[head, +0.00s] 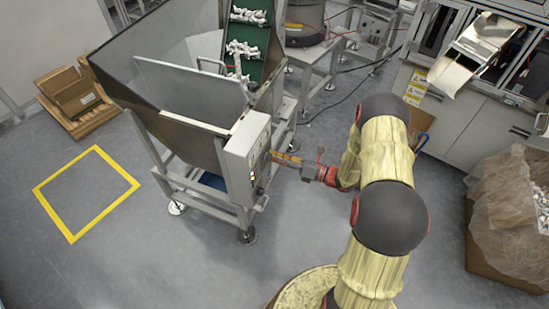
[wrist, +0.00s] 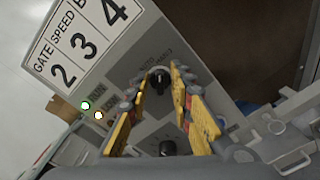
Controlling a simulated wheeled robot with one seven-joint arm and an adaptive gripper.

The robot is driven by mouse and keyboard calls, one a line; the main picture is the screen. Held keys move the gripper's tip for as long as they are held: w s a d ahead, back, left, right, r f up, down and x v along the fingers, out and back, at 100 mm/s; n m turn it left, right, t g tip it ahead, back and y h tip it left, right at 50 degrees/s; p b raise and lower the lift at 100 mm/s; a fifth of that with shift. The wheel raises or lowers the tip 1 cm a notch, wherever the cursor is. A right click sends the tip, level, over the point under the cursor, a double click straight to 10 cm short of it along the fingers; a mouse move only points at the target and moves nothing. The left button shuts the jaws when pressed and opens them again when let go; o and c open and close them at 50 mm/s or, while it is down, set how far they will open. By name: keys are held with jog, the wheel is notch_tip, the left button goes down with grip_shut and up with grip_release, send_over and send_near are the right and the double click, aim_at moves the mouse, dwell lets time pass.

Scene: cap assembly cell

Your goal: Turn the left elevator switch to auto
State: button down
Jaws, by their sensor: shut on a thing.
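The elevator's control box (head: 243,160) is mounted on the front corner of the hopper frame in the head view. In the wrist view its grey panel (wrist: 135,68) carries a black rotary switch (wrist: 159,80) with small lettering around it, too blurred to read fully. My gripper (wrist: 157,84) has its two yellow fingers on either side of this switch, shut on it. The switch's exact setting is hard to tell. A second black knob (wrist: 167,147) sits lower on the panel, between the finger bases. In the head view my gripper (head: 274,156) reaches the box from the right.
A green light (wrist: 85,105) and a whitish light (wrist: 98,115) glow left of the fingers. The steel hopper (head: 165,95) stands behind the box. A bagged carton (head: 510,215) is at the right. The floor by the yellow square (head: 70,238) is clear.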

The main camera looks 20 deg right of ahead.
jog(key=shift+s+a+n, duration=0.1)
jog(key=shift+n, duration=3.7)
jog(key=c, duration=1.6)
grip_release()
jog(key=v, duration=1.2)
